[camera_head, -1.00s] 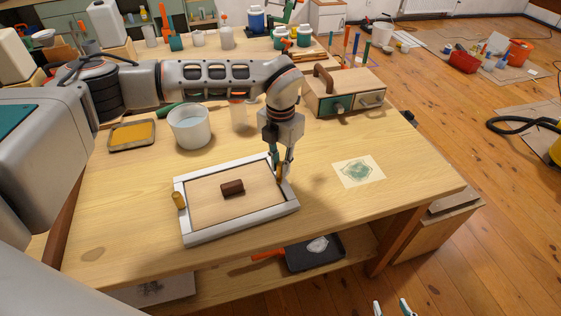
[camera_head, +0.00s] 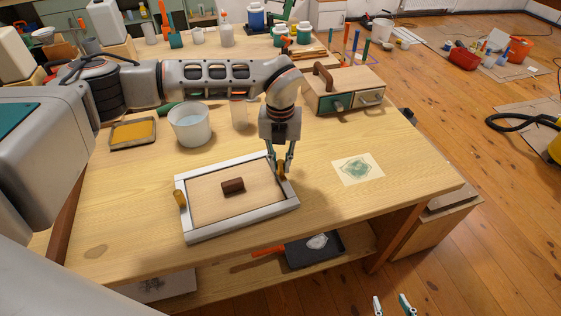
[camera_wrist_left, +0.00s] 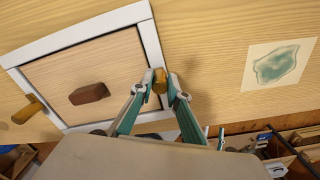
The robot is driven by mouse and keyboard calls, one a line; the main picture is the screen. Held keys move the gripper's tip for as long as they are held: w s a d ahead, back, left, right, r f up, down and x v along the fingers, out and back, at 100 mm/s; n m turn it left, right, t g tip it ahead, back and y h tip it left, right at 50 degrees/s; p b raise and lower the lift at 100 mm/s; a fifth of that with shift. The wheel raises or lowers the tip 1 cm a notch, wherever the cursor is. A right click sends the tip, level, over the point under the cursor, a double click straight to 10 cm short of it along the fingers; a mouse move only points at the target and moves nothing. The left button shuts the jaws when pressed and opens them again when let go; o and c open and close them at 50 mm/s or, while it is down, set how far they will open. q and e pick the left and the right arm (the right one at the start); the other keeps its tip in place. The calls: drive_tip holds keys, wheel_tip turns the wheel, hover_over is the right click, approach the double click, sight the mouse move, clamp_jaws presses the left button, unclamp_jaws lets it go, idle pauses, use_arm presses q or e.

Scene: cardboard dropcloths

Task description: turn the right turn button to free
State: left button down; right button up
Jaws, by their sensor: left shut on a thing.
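The right turn button (camera_head: 281,169), a small brass-coloured piece, sits at the right side of the white frame (camera_head: 238,222) around a wooden panel (camera_head: 209,204). My left gripper (camera_head: 282,172) is shut on this button from above. In the left wrist view the button (camera_wrist_left: 160,80) shows between the two fingertips, its long side roughly along the frame's right strip. A second brass-coloured turn button (camera_head: 180,200) is at the frame's left side; in the left wrist view it (camera_wrist_left: 28,112) lies across the strip. My right gripper (camera_head: 392,305) is open and empty at the bottom edge.
A dark brown handle (camera_head: 233,186) stands on the panel. A stained paper sheet (camera_head: 357,169) lies to the right. A white bucket (camera_head: 190,126), a yellow tray (camera_head: 133,134) and a drawer box (camera_head: 344,92) stand behind. The front right tabletop is clear.

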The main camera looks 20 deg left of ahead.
sight(280, 162)
idle(0.3)
use_arm(q)
drive_tip(key=c, duration=1.9)
unclamp_jaws()
drive_tip(key=shift+r, duration=0.1)
wheel_tip(280, 162, up, 12)
drive_tip(key=shift+f, duration=0.1)
drive_tip(key=shift+s, duration=0.1)
